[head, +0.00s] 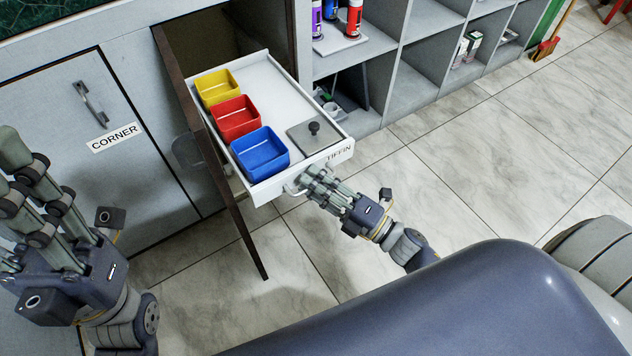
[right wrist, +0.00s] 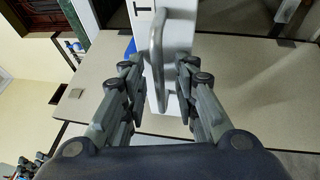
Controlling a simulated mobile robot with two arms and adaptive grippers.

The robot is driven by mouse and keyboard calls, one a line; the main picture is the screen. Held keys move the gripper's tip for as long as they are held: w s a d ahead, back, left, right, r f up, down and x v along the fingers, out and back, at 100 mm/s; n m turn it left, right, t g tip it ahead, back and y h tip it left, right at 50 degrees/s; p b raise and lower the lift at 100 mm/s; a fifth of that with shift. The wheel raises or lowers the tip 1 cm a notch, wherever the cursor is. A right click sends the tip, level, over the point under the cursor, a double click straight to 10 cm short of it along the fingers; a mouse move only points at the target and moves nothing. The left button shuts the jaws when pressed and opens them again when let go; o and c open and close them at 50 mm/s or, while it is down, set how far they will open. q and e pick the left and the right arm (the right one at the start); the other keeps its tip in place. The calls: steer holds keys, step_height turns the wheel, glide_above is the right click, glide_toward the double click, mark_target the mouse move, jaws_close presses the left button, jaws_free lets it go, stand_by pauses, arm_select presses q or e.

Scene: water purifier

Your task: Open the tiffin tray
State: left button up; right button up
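The white tiffin tray (head: 282,83) extends out of the cabinet and bears the word TIFFIN on its front. It holds a yellow box (head: 217,87), a red box (head: 236,117), a blue box (head: 260,153) and a grey lid with a dark knob (head: 315,135). My right gripper (head: 308,178) is at the tray's front handle (head: 292,186). In the right wrist view the handle (right wrist: 157,60) lies between the two fingers of this gripper (right wrist: 159,68), with visible gaps on both sides. My left gripper (head: 12,190) is at the left edge, away from the tray; its fingertips are unclear.
A brown-edged cabinet door (head: 222,170) stands open left of the tray. A closed door labelled CORNER (head: 115,137) is farther left. Grey shelves (head: 415,75) with bottles and small items stand on the right. The tiled floor (head: 470,160) in front is clear.

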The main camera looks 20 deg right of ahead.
steer(key=v, duration=1.2)
stand_by(0.3)
